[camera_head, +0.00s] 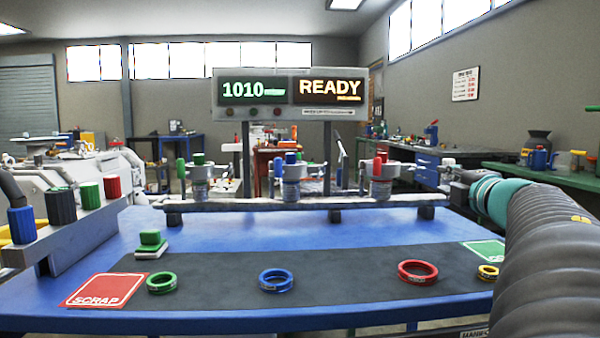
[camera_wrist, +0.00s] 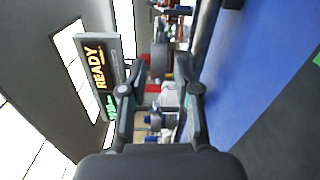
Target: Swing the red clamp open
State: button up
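The red clamp (camera_head: 377,170) is an upright red handle on the rightmost of three grey fittings along the raised rail. A red cap sits just behind it. My gripper shows small and partly hidden by my arm in the head view (camera_head: 456,178), to the right of the red clamp and apart from it. In the wrist view my gripper (camera_wrist: 160,90) has its two fingers spread, with nothing held. Small grey, red and blue shapes show between the fingers; I cannot tell which is the clamp.
The grey rail (camera_head: 300,203) crosses the back of the blue table. Green (camera_head: 181,172) and blue (camera_head: 271,175) handles stand further left on it. Loose green, blue (camera_head: 276,281), red (camera_head: 418,272) and yellow rings lie on the dark mat. A READY display (camera_head: 330,90) hangs above.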

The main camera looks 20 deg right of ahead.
aim_at(417, 170)
jog(key=x, duration=1.2)
jog(key=shift+w, duration=0.45)
grip_shut()
